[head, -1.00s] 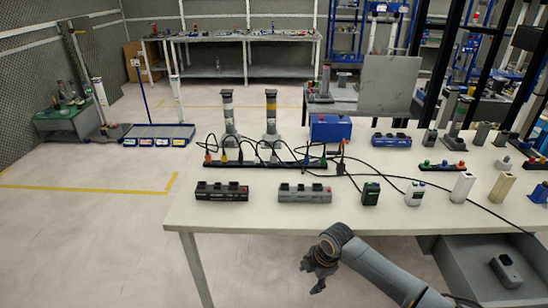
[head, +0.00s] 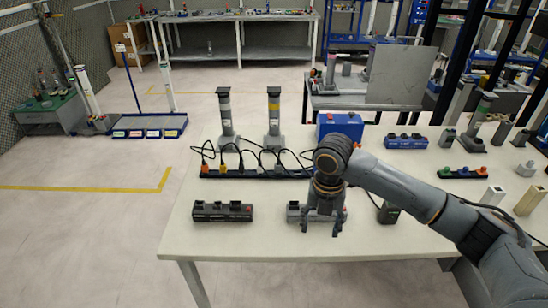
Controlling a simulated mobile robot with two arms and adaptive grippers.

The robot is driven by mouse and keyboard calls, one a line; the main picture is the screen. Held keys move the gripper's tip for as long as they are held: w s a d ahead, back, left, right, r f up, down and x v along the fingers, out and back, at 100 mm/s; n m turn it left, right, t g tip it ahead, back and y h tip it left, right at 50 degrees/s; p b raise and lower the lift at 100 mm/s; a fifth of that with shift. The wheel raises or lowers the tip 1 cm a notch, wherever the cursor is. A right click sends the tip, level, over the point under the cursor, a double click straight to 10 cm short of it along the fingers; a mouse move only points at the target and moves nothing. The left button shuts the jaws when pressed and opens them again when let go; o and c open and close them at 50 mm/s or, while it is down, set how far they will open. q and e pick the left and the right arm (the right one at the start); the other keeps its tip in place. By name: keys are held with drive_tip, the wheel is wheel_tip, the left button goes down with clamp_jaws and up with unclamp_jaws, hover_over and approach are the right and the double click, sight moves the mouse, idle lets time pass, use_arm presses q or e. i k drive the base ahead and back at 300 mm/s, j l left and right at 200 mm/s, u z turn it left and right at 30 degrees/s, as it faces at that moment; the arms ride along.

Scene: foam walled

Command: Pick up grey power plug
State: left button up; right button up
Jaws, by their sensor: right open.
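A black power strip (head: 280,174) lies along the middle of the white table, with several small plugs and black cables in its left part. My right gripper (head: 321,228) is open and points down over the front of the table, in front of the strip and to the right of that plug. It partly hides a grey socket block (head: 294,213). My right arm hides the strip's right end. I cannot see my left gripper.
A black socket block (head: 222,212) lies at the front left. Two grey posts (head: 224,115) (head: 273,117) stand behind the strip, with a blue box (head: 341,126) to their right. A dark device (head: 388,213) stands right of my gripper.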

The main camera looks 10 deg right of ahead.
sight(279, 170)
drive_tip(key=i, duration=1.35)
